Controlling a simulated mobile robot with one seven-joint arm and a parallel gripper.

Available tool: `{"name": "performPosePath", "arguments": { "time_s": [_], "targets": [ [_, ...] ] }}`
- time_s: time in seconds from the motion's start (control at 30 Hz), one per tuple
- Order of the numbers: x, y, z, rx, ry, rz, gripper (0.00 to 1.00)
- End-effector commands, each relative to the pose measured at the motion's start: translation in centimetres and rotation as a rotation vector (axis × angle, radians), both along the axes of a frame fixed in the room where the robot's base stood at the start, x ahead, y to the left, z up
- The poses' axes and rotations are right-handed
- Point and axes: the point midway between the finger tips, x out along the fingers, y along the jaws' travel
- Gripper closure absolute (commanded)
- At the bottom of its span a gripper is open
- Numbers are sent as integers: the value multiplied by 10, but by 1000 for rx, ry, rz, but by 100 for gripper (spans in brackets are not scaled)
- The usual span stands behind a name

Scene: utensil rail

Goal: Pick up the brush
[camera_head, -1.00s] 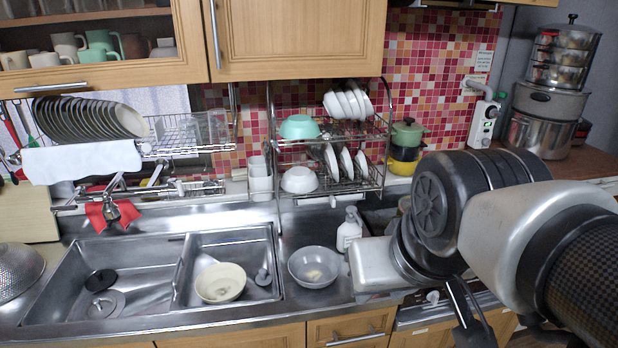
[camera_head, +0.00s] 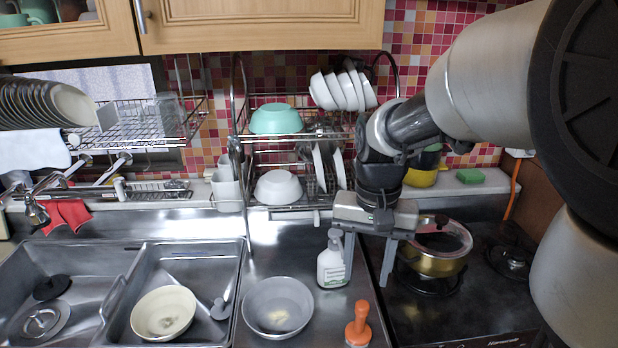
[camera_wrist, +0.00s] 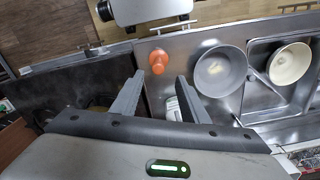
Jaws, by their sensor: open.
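An orange object with a knob-like upright handle and a wider base, which looks like the brush (camera_head: 358,322), stands on the steel counter right of the grey bowl. It also shows in the wrist view (camera_wrist: 158,62), just beyond the fingertips and roughly centred between them. Its bristles cannot be seen. My gripper (camera_head: 367,272) is open and empty, fingers pointing down, above the counter and behind the brush in the head view. In the wrist view my gripper's two fingers (camera_wrist: 159,82) are spread wide and do not touch the brush.
A white soap bottle (camera_head: 333,262) stands close to my left finger. A grey bowl (camera_head: 279,307) sits left of the brush. A brass pot (camera_head: 436,258) stands on the black stove at right. The dish rack (camera_head: 306,141) is behind; the sink (camera_head: 120,262) lies left.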

Motion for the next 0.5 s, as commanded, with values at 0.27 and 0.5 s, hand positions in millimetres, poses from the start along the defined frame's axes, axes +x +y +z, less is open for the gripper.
{"name": "performPosePath", "arguments": {
  "time_s": [0.27,0.5],
  "targets": [
    [-2,0,-60,0,7,2,59],
    [-1,0,-104,0,4,1,59]
  ]
}}
